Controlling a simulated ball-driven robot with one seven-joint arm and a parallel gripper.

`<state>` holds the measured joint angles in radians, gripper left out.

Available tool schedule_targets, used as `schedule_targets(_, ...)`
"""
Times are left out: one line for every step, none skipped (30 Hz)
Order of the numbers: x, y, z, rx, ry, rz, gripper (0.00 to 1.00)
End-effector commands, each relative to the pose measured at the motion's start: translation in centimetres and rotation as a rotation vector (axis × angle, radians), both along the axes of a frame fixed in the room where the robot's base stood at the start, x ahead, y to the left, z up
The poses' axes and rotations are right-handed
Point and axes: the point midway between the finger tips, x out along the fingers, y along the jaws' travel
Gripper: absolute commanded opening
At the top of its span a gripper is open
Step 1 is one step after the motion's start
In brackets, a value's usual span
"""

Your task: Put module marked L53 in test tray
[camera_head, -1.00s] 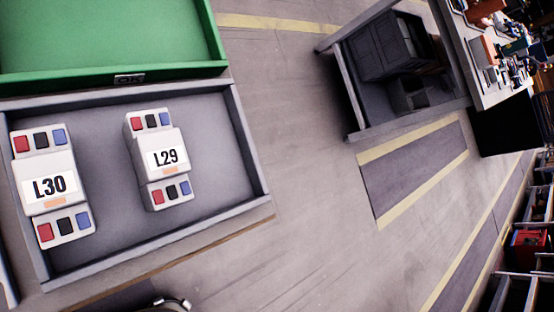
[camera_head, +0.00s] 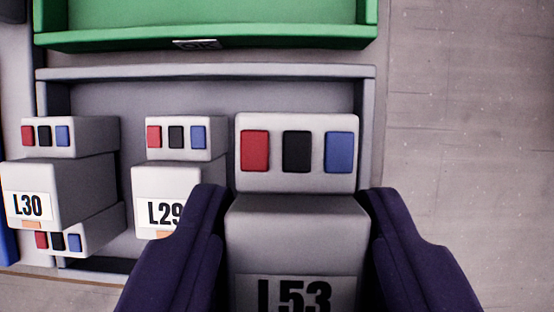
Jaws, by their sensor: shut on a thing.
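The module marked L53 (camera_head: 296,232) is a grey block with red, black and blue patches on its upper step, close to the camera at the lower middle. My gripper (camera_head: 295,198) is shut on it, one dark finger on each side. The module appears upright, in front of the right part of a grey tray (camera_head: 215,72). Its lower end is cut off by the frame, so I cannot tell whether it touches the tray floor. Modules L29 (camera_head: 165,180) and L30 (camera_head: 60,180) stand in this tray to the left. No label reading "test" shows.
A green tray (camera_head: 130,40) with an OK label lies behind the grey tray. Bare floor (camera_head: 470,130) fills the right side. A blue edge (camera_head: 7,235) shows at the far left. The left finger partly covers L29.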

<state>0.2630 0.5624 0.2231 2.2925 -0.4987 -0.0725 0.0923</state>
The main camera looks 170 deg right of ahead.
Motion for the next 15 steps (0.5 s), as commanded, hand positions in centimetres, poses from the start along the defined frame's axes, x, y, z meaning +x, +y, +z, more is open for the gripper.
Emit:
schedule_targets(0.0, 0.0, -1.4, -0.001, 0.002, 0.001, 0.00)
schedule_targets(0.0, 0.0, -1.7, 0.000, 0.001, 0.000, 0.00)
schedule_targets(0.0, 0.0, -1.9, 0.000, 0.000, 0.000, 0.00)
schedule_targets(0.0, 0.0, -2.1, 0.000, 0.000, -0.001, 0.00)
schedule_targets(0.0, 0.0, -2.4, 0.000, 0.000, -0.001, 0.00)
schedule_targets(0.0, 0.0, -2.8, 0.000, 0.000, -0.001, 0.00)
schedule_targets(0.0, 0.0, -3.1, 0.000, 0.001, -0.002, 0.00)
schedule_targets(0.0, 0.0, -3.6, -0.001, 0.002, -0.001, 0.00)
schedule_targets(0.0, 0.0, -4.3, 0.000, 0.001, -0.001, 0.00)
schedule_targets(0.0, 0.0, -4.8, 0.000, 0.001, -0.001, 0.00)
schedule_targets(0.0, 0.0, -5.3, 0.000, 0.002, -0.002, 0.00)
schedule_targets(0.0, 0.0, -5.8, -0.001, 0.002, -0.002, 0.00)
schedule_targets(0.0, 0.0, -5.9, 0.000, 0.001, -0.002, 0.00)
schedule_targets(0.0, 0.0, -5.9, 0.000, -0.001, -0.002, 0.00)
schedule_targets(0.0, 0.0, -5.8, -0.001, -0.001, -0.003, 0.00)
